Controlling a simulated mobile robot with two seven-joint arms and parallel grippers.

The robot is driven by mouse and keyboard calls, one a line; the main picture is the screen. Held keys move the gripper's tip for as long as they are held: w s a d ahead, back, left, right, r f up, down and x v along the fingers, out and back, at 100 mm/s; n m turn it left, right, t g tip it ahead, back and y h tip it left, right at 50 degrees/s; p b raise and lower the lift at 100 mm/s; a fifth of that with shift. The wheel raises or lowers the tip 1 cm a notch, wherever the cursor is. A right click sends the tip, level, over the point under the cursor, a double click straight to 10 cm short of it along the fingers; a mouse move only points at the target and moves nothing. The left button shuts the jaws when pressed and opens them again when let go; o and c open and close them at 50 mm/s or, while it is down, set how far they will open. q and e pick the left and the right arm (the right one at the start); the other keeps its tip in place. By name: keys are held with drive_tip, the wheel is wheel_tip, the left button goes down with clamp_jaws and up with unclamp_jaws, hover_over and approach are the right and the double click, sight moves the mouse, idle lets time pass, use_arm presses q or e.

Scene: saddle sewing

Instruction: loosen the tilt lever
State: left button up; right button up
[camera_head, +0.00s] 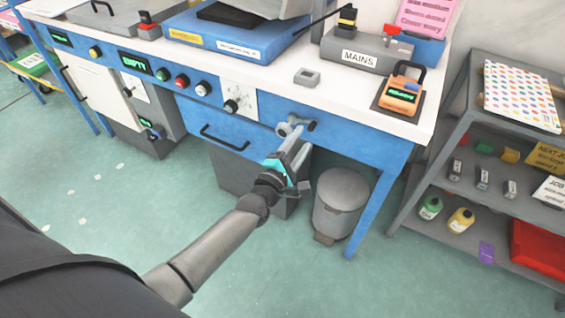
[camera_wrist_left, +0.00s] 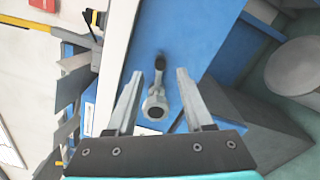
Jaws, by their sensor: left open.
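The tilt lever (camera_head: 291,124) is a grey lever on the blue front of the bench, right of the dial panel. In the left wrist view the lever (camera_wrist_left: 155,106) has a round end with a dark centre and runs back to a dark pivot on the blue panel. My left gripper (camera_head: 295,148) is at the lever, coming from below and in front. Its two grey fingers are apart, and in the left wrist view (camera_wrist_left: 158,78) the lever shows between them, with a gap visible on each side. Whether the fingers touch it I cannot tell. My right gripper is not in view.
A blue drawer with a dark handle (camera_head: 222,139) is left of the lever. A grey bin (camera_head: 341,205) stands on the floor below right, by the blue table leg (camera_head: 377,205). A grey shelf rack (camera_head: 462,120) stands at the right.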

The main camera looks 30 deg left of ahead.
use_arm(q)
drive_tip(key=s+p, duration=0.1)
drive_tip(key=s, duration=0.8)
drive_tip(key=shift+s+a+p, duration=0.15)
drive_tip(key=shift+p, duration=0.15)
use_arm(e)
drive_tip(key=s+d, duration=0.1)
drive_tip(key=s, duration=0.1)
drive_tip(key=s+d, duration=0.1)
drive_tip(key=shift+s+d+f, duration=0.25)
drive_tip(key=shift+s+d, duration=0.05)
